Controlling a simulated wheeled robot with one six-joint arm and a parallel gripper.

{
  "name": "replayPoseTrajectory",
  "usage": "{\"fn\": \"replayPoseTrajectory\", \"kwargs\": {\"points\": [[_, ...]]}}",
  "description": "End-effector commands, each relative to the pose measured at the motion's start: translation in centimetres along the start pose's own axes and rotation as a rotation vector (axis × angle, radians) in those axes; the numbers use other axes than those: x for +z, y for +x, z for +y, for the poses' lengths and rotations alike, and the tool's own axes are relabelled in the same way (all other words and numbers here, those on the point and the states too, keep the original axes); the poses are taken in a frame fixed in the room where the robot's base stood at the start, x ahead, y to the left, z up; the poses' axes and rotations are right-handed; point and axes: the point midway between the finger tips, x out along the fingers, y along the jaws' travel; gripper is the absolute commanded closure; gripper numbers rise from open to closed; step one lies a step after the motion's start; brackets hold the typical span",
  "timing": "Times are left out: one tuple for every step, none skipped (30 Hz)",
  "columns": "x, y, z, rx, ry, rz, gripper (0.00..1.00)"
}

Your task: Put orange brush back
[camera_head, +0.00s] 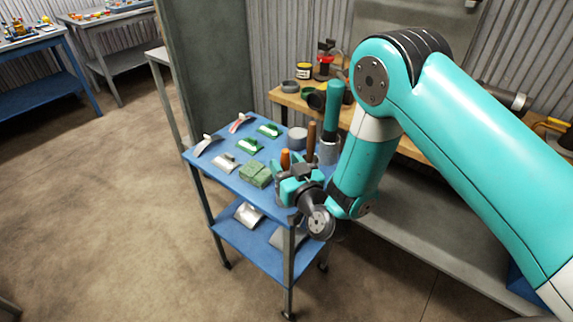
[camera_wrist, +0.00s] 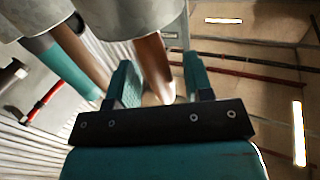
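An orange-handled brush (camera_head: 285,160) stands upright near the right front of the blue cart (camera_head: 231,180), its handle up. My gripper (camera_head: 292,185) is close beside it and hides its lower part. In the wrist view an orange-brown handle (camera_wrist: 153,62), which looks like this brush, runs from a grey can (camera_wrist: 140,15) between the two fingers of my gripper (camera_wrist: 158,75). A gap shows beside the handle, so the fingers look open around it, not clamped. Whether either finger touches it is unclear.
A brown handle (camera_head: 311,140) and a teal handle (camera_head: 336,105) stand in grey containers just behind. A green block (camera_head: 255,174) and several small brushes lie on the cart top. A wooden workbench (camera_head: 405,147) stands behind. The floor at left is clear.

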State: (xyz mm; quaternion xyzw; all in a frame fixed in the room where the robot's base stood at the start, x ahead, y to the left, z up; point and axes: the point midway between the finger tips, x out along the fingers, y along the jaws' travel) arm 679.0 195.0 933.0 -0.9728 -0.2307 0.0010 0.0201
Motion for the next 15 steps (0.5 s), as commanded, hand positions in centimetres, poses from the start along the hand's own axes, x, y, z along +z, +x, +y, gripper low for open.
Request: {"fn": "replayPoseTrajectory", "kwargs": {"points": [[0.0, 0.0, 0.0, 0.000, 0.000, 0.000, 0.51], [0.0, 0.0, 0.0, 0.000, 0.000, 0.000, 0.51], [0.0, 0.0, 0.0, 0.000, 0.000, 0.000, 0.51], [0.0, 0.0, 0.0, 0.000, 0.000, 0.000, 0.51], [0.0, 0.0, 0.0, 0.000, 0.000, 0.000, 0.51], [0.0, 0.0, 0.0, 0.000, 0.000, 0.000, 0.51], [-0.1, 0.0, 0.0, 0.000, 0.000, 0.000, 0.51], [-0.1, 0.0, 0.0, 0.000, 0.000, 0.000, 0.51], [-0.3, 0.0, 0.0, 0.000, 0.000, 0.000, 0.51], [-0.3, -0.1, 0.0, 0.000, 0.000, 0.000, 0.51], [-0.1, -0.3, 0.0, 0.000, -0.001, -0.002, 0.51], [0.0, -0.7, -0.1, 0.000, -0.002, -0.003, 0.51], [0.1, -1.1, -0.1, 0.000, -0.001, -0.003, 0.51], [0.1, -1.5, -0.1, 0.001, -0.002, -0.002, 0.51], [0.2, -2.2, -0.1, 0.000, -0.003, -0.004, 0.51]]}}
